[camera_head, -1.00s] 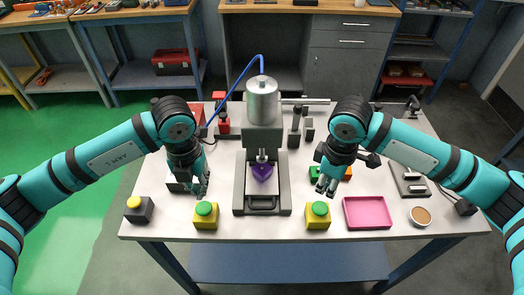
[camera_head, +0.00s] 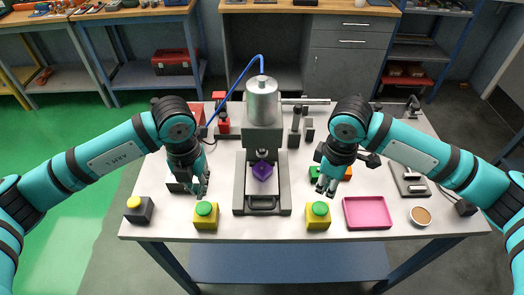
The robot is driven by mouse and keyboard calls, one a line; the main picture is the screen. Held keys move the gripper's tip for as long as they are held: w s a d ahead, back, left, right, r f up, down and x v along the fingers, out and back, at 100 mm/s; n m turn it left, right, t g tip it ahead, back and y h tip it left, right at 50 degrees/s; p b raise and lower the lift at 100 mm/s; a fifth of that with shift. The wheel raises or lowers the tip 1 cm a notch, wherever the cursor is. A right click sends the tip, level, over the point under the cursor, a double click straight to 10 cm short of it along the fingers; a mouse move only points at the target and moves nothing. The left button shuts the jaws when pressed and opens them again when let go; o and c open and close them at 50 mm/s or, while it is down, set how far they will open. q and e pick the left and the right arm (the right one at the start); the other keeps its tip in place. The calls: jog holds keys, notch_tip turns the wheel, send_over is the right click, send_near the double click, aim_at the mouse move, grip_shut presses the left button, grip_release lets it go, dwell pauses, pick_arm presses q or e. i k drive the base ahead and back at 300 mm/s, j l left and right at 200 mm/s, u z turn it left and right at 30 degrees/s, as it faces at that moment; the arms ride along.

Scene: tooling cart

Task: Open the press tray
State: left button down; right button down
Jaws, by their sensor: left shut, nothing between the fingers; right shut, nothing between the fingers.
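The press (camera_head: 263,105) stands in the middle of the table, a grey frame with a metal cylinder on top and a blue hose. Its tray (camera_head: 262,203) is at the front of the base, with a handle at its front edge. A purple piece (camera_head: 262,171) sits in the press under the ram (camera_head: 262,154). My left gripper (camera_head: 200,189) is shut and empty, above the table left of the press. My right gripper (camera_head: 325,188) is shut and empty, right of the press. Neither gripper touches the press or tray.
Yellow boxes with green buttons stand at front left (camera_head: 205,215) and front right (camera_head: 318,215) of the press. A pink tray (camera_head: 367,213) and a round cup (camera_head: 420,216) are at right.

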aim_at(254, 188)
jog(key=k, duration=1)
